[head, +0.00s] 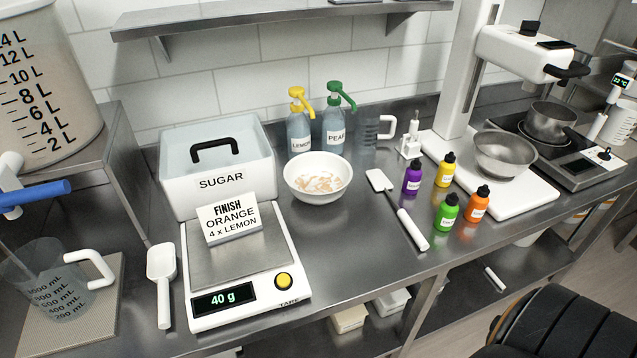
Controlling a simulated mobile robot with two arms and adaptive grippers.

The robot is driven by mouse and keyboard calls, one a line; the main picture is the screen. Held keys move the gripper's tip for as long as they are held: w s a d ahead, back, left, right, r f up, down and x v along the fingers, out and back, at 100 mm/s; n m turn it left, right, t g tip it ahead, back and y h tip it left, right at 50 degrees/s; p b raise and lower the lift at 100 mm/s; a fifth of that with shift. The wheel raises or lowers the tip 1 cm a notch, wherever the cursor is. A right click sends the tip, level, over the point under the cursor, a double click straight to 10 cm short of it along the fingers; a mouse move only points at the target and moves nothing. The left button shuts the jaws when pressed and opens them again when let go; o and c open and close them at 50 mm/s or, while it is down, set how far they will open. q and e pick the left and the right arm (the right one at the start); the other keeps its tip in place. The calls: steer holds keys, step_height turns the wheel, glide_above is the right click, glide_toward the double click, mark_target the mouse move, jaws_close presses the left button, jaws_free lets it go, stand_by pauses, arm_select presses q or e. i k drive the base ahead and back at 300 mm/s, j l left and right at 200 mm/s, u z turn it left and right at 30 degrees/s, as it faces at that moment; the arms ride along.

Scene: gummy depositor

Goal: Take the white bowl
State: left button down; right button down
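The white bowl (318,192) stands upright on the steel counter, right of the sugar box and behind the scale's right side. It holds some pale tan pieces or powder at the bottom. Nothing is touching it from above. Neither my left gripper nor my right gripper shows in the head view.
The scale (245,275) reads 40 g and bears a sign. Behind the bowl are the lemon (299,128) and pear (335,125) pump bottles. A spatula (399,210) and several colour bottles are to its right. The sugar box (217,165) is close left. Counter in front is clear.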

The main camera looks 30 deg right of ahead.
mark_target(317, 178)
steer(key=l, duration=0.9)
steer(key=k+l, duration=0.15)
steer(key=l, duration=0.8)
steer(key=z, duration=0.05)
